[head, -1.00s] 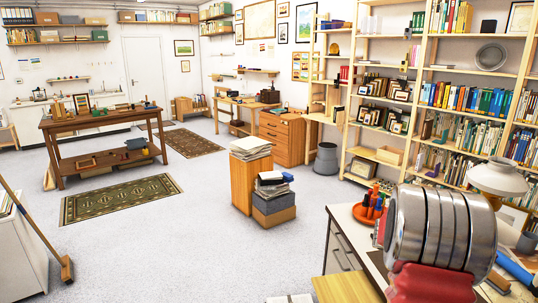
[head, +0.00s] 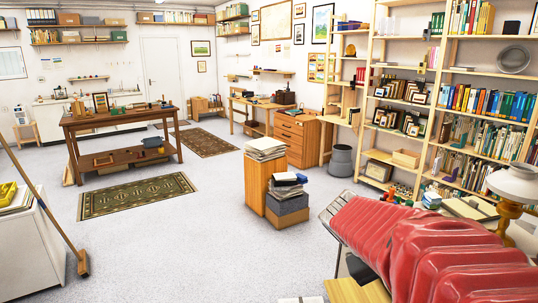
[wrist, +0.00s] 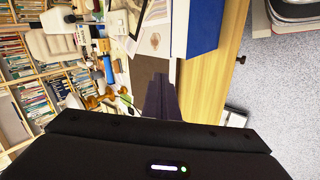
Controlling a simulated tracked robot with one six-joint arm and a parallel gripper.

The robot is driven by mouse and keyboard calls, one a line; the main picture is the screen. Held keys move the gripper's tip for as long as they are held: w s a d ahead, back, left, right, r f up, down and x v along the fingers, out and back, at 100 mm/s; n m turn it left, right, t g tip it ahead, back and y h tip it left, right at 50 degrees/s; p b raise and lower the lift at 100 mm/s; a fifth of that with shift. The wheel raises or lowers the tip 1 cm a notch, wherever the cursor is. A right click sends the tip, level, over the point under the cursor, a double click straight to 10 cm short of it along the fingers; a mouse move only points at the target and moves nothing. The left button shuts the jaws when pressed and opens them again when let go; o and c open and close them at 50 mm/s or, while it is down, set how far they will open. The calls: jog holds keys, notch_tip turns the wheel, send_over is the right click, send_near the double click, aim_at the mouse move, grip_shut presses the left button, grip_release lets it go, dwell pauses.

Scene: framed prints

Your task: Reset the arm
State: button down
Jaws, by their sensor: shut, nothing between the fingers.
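My gripper (wrist: 162,98) shows in the wrist view as dark fingers together at the centre, above its black body with a small lit strip. It is shut and empty. It points toward a desk area, and the picture there is turned sideways. In the head view my arm's red ribbed sleeve (head: 415,245) fills the lower right, and the gripper itself is out of sight there.
In the wrist view a blue object (wrist: 204,28) and a wooden desk front (wrist: 225,60) lie close ahead. In the head view, bookshelves (head: 480,100) stand at the right and paper stacks on a wooden block (head: 257,190) stand mid-room. Open floor (head: 180,250) lies left.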

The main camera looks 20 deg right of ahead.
jog(key=s+a+n+t+y, duration=0.1)
jog(key=a+n+t+y, duration=0.1)
jog(key=a, duration=1.2)
jog(key=s+a+n+t+y, duration=0.1)
jog(key=a+t+y, duration=0.4)
jog(key=a, duration=0.9)
jog(key=shift+a+n+t+y, duration=0.2)
jog(key=shift+n+t+y, duration=0.15)
jog(key=shift+n, duration=0.35)
jog(key=shift+d, duration=0.1)
